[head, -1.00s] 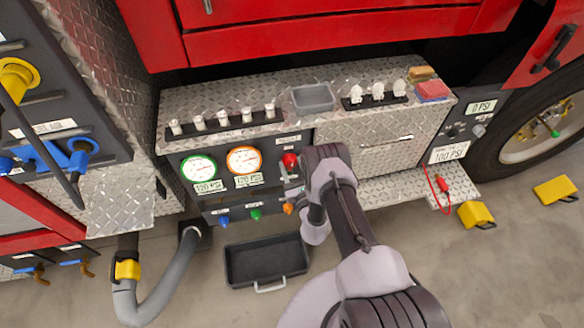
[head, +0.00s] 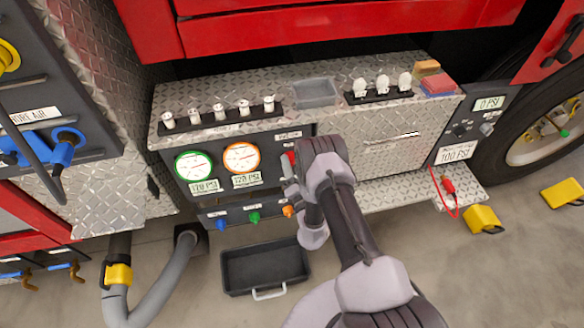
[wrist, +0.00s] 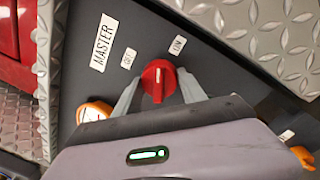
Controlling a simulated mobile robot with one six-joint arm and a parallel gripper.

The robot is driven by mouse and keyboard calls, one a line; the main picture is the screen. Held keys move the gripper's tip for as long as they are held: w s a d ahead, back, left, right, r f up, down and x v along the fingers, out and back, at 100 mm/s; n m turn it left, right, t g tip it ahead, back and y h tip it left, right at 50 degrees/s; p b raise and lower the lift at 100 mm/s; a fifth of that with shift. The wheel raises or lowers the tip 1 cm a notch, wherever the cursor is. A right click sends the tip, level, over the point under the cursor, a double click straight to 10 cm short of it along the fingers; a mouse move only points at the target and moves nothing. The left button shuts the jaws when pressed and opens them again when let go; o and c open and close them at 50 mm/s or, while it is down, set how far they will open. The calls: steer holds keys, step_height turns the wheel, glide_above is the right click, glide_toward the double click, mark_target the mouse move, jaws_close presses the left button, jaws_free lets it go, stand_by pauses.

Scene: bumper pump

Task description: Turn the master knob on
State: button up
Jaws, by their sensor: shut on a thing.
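The red master knob (wrist: 157,70) sits on the dark panel, with a MASTER label (wrist: 104,42) to its left in the wrist view. Two small labels stand above it, OFF (wrist: 128,58) on the left and one on the right (wrist: 177,45) that seems to read ON. The white mark on the knob points roughly up, between them. My gripper (wrist: 159,84) is shut on the knob, one pale finger on each side. In the head view my gripper (head: 290,186) is at the panel, and the knob (head: 289,158) is partly hidden by my arm.
A green-ringed gauge (head: 194,165) and an orange-ringed gauge (head: 242,157) are left of the knob. Blue, green and orange knobs line the panel's lower edge. A black tray (head: 262,270) lies on the floor below. A diamond-plate door (head: 385,150) is on the right.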

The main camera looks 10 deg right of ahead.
steer(key=m+b, duration=0.1)
steer(key=m, duration=0.4)
steer(key=shift+h+b, duration=0.3)
steer(key=shift+b, duration=0.05)
steer(key=shift+r+m, duration=0.1)
steer(key=shift+m, duration=0.3)
steer(key=o, duration=1.4)
steer(key=shift+w, duration=0.1)
steer(key=shift+c, duration=0.2)
